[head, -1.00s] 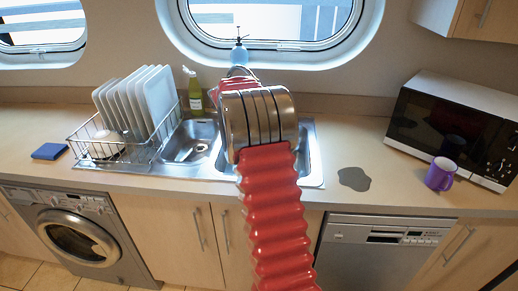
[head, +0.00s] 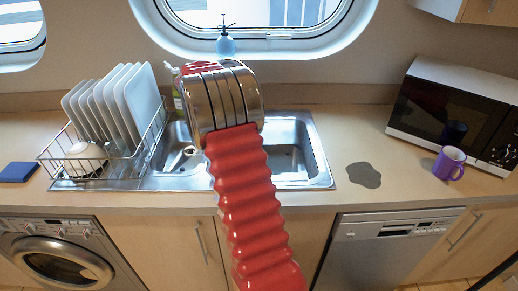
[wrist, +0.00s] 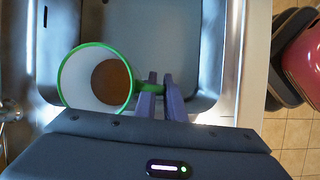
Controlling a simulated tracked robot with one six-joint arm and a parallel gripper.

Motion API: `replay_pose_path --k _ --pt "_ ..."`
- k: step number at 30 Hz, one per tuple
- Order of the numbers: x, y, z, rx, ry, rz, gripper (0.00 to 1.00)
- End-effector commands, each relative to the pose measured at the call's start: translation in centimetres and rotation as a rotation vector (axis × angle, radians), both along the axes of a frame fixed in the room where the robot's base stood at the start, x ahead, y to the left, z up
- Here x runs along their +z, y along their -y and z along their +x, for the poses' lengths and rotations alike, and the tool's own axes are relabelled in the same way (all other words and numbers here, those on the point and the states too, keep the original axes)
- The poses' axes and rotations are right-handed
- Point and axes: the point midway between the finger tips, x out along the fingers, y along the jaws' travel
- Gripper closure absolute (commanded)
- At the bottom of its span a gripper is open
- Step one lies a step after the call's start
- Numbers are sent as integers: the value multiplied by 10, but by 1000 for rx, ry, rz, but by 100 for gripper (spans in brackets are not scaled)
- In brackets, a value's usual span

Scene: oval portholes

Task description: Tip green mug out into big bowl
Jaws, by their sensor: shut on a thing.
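The green mug (wrist: 63,68) shows in the wrist view, with a green rim, a white inside and brown contents at the bottom. I look down into it over a sink basin. My gripper (wrist: 160,80) is shut on its green handle (wrist: 148,88), at the mug's right side. In the head view my arm hides the gripper and the mug.
The steel sink (head: 312,150) has two basins. A dish rack (head: 95,165) with white plates stands left of it. A dark puddle (head: 363,175), a purple mug (head: 449,163) and a microwave (head: 455,105) are on the right. A blue spray bottle (head: 226,45) stands behind.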

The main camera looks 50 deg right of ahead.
Motion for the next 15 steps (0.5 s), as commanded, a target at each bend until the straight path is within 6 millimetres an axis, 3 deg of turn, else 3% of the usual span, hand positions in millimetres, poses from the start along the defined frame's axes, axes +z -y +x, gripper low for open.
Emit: replay_pose_path --k 15 --pt "-3 5 -5 -11 5 3 100"
